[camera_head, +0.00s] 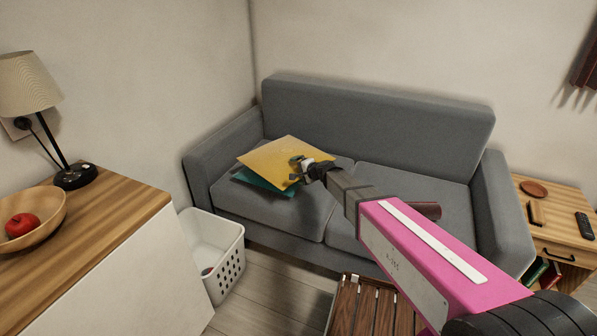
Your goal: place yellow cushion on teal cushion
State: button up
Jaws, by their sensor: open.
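The yellow cushion (277,159) lies on top of the teal cushion (267,183) at the left end of the grey sofa (372,122). The teal cushion shows only along the near left edge; the yellow one hides the rest. My gripper (296,169) is over the right part of the yellow cushion, at the end of my pink arm. It is open. The view does not show clearly whether its fingers touch the cushion.
A white basket (213,250) stands on the floor before the sofa's left arm. A wooden slatted table (372,305) is under my arm. A cabinet with a lamp (40,110) and fruit bowl (45,228) is at left. A side table (555,225) is at right.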

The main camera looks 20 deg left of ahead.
jog(key=v, duration=1.2)
jog(key=s+d+f+n+g+h, duration=0.1)
jog(key=s+d+h, duration=0.3)
jog(key=d, duration=1)
jog(key=s+d+f+n+g+h, duration=0.2)
jog(key=s+d, duration=0.3)
jog(key=d, duration=0.9)
jog(key=s+d+f+n+g+h, duration=0.2)
jog(key=s+d+g+h, duration=0.1)
jog(key=d, duration=1.2)
jog(key=s+h, duration=0.1)
jog(key=h, duration=0.1)
jog(key=shift+s+f+h, duration=0.3)
jog(key=shift+f, duration=0.1)
